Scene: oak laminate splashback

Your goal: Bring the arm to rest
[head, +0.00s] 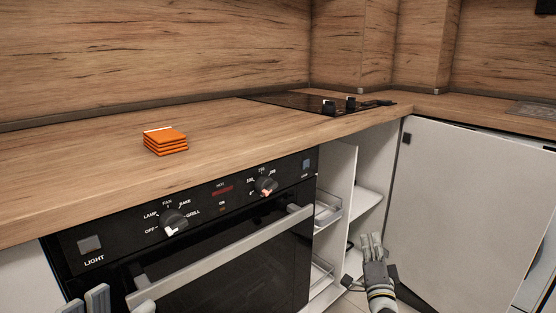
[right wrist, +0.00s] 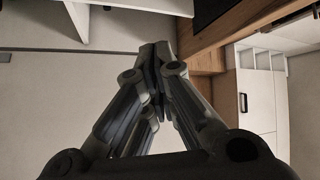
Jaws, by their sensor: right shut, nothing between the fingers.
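My right gripper (head: 372,243) is low at the right of the head view, beside the open cabinet and its light door. It is shut and holds nothing. In the right wrist view its fingers (right wrist: 155,60) meet at their tips. Two grey pieces at the bottom left edge of the head view look like fingertips of my left gripper (head: 97,299); the rest of it is cut off, so its opening cannot be told.
A stack of orange squares (head: 165,142) lies on the wooden worktop (head: 70,170). Below is a black oven (head: 240,255) with a silver handle (head: 225,255). A hob (head: 310,100) is at the back. An open cabinet (head: 368,197) has shelves; its door (head: 465,200) stands open at right.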

